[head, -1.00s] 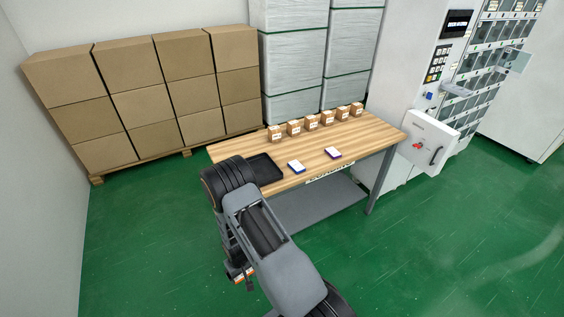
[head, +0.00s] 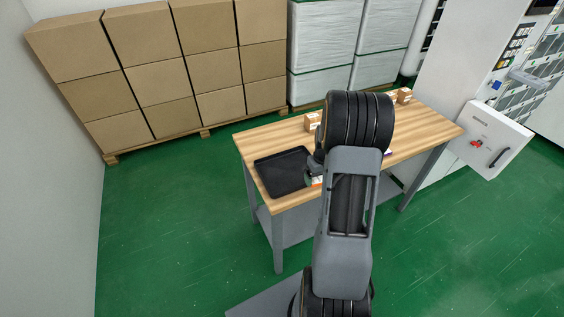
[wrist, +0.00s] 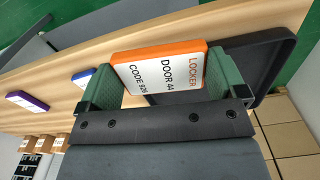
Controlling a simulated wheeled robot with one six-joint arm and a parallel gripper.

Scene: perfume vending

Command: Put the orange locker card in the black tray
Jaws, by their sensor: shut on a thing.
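The orange locker card (wrist: 160,71) has a white face reading LOCKER, DOOR 44 and a code. In the wrist view my gripper (wrist: 155,85) is shut on it, a green finger at each end. A sliver of the card shows in the head view (head: 317,181), beside my arm at the tray's right side. The black tray (head: 268,187) lies empty at the left end of the wooden table. In the wrist view the tray (wrist: 285,47) is beyond and to the right of the card, partly hidden by it and the right finger. Most of my gripper is hidden in the head view.
The wooden table (head: 425,128) also holds a blue-edged card (wrist: 83,76), a purple-edged card (wrist: 27,101) and several small boxes (head: 312,121) at the back. Stacked cartons (head: 190,70) stand behind. A white machine's open door (head: 490,140) is at right.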

